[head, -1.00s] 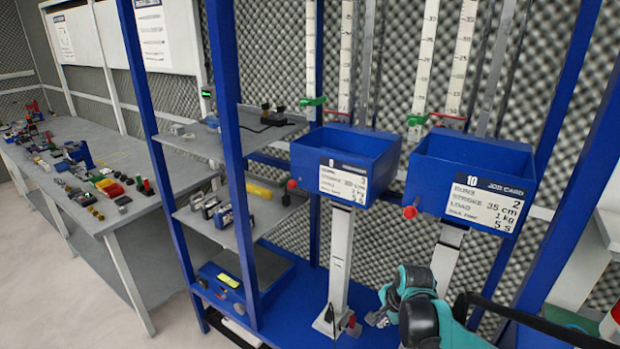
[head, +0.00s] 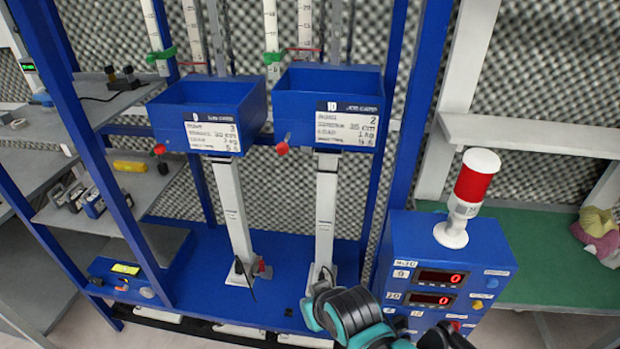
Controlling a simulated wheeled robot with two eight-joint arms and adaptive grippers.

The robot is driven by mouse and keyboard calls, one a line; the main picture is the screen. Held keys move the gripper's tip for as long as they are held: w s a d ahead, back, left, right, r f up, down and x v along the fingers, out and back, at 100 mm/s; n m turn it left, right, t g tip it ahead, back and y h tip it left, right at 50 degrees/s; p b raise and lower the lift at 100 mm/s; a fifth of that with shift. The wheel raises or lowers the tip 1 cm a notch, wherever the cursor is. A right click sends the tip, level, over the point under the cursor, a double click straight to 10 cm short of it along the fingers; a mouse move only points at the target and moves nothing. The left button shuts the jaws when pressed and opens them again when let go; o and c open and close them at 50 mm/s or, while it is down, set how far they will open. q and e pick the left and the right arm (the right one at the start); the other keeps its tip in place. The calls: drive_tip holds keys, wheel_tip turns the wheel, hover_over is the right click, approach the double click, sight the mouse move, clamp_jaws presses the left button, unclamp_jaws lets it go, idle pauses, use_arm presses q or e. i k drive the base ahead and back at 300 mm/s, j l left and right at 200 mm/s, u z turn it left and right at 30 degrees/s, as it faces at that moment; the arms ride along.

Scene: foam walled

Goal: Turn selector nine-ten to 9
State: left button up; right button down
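The blue control box (head: 445,240) stands at the right, with two red displays, the upper (head: 442,277) and lower (head: 432,299), both seeming to read 0. Small labels beside them seem to read 9 and 10. I cannot make out the nine-ten selector or its setting; my arm covers the lower part of the box front. One of my teal and black arms (head: 352,318) reaches in at the bottom, in front of the box's lower left. I cannot clearly make out its fingertips or which arm it is.
A red and white beacon (head: 472,190) stands on the box. Two blue bins, left (head: 208,108) and right (head: 325,95), sit on white posts over a blue base (head: 200,275). A green bench (head: 550,265) lies right.

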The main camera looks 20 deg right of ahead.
sight(400, 323)
drive_tip(key=z, duration=1.95)
drive_tip(key=l, duration=0.4)
drive_tip(key=k+l+u, duration=0.15)
drive_tip(key=l, duration=0.3)
drive_tip(key=k+l, duration=0.1)
drive_tip(key=l, duration=0.3)
drive_tip(key=k+l+u, duration=0.1)
drive_tip(key=l, duration=0.3)
drive_tip(key=k+l, duration=0.1)
drive_tip(key=l, duration=0.3)
drive_tip(key=k+l+u, duration=0.15)
drive_tip(key=l, duration=0.25)
